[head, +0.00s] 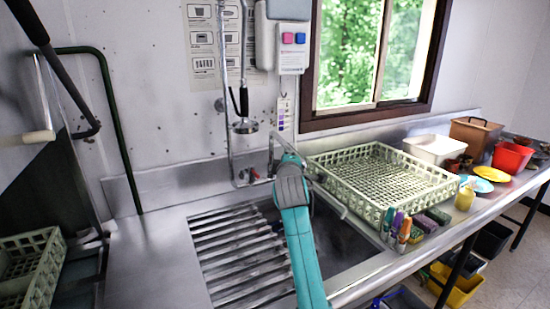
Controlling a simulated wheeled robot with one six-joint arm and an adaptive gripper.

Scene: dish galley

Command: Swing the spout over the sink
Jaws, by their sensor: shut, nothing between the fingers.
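The sink (345,246) is a steel basin set in the counter, with slatted metal bars over its left part. A thin bent metal pipe (271,152), which looks like the spout, rises at the back of the sink by the wall.
A pale green dish rack (352,194) stands right of the sink, with colourful bottles (403,228) at its front. A spray head (244,126) hangs on the wall above. Bare steel counter (152,252) lies left. Tubs and plates fill the right counter.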

